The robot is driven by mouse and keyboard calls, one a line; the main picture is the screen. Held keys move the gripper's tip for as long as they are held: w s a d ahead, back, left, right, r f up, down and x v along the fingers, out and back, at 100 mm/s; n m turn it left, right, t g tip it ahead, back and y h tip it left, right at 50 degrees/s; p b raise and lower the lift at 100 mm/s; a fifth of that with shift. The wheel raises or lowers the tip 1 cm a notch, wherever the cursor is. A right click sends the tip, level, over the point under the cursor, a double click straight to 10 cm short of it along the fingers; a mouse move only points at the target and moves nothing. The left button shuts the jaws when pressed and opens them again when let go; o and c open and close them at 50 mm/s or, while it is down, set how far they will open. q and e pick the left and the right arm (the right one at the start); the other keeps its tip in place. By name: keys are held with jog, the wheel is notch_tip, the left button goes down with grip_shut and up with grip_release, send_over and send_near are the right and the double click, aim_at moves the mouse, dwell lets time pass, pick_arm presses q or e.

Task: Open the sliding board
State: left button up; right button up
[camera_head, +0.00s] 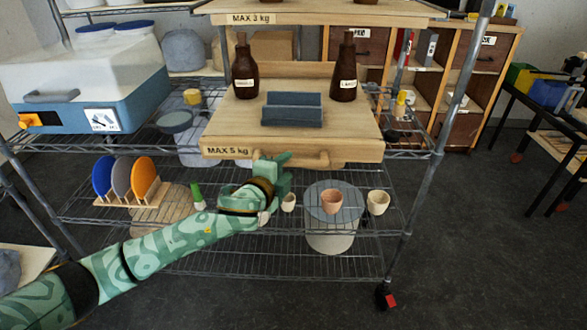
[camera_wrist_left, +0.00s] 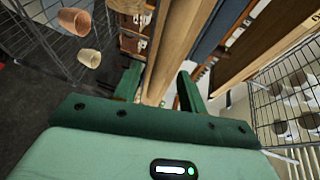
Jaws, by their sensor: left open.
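The sliding board (camera_head: 295,146) is a light wooden board marked MAX 5 kg on the rack, with a wooden bar handle (camera_head: 322,161) along its front edge. My right gripper is out of view.
Another wooden board (camera_head: 330,14), marked MAX 3 kg, is above. A metal post (camera_head: 425,185) stands right. Floor in front is clear.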

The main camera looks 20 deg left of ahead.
aim_at(289, 165)
pick_arm(q)
jog(key=b+x, duration=0.1)
jog(key=x, duration=0.2)
jog(key=shift+s+f, duration=0.1)
jog(key=shift+f, duration=0.05)
jog(key=shift+w, duration=0.5)
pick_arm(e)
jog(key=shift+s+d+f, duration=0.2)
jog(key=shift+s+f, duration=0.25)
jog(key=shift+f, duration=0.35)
pick_arm(q)
grip_shut()
jog(key=shift+s+d, duration=0.1)
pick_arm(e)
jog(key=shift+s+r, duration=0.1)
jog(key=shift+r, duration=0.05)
